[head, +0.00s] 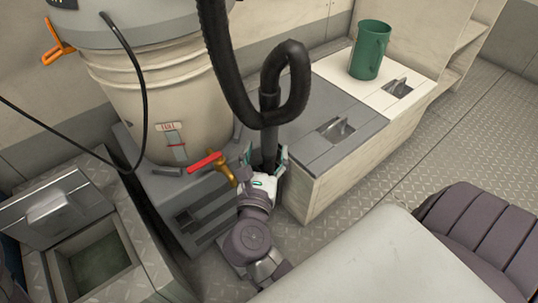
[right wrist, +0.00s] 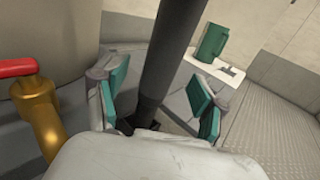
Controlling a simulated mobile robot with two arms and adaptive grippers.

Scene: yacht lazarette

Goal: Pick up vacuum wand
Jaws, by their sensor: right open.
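The vacuum wand (head: 268,135) is a dark tube standing nearly upright beside the grey locker, with a ribbed black hose (head: 225,75) looping into its top. My right gripper (head: 265,160) is at the wand's lower part, its fingers open on either side of it. In the right wrist view the wand (right wrist: 168,60) runs between the green-padded fingers of the right gripper (right wrist: 160,95), with gaps on both sides. The wand's lower end is mostly hidden by the gripper. My left gripper is not in view.
A brass valve with a red handle (head: 204,162) is close left of my right gripper. A large beige drum (head: 165,95) stands behind it. A green jug (head: 370,50) stands on the white locker top (head: 345,78). An open hatch (head: 135,262) is at lower left.

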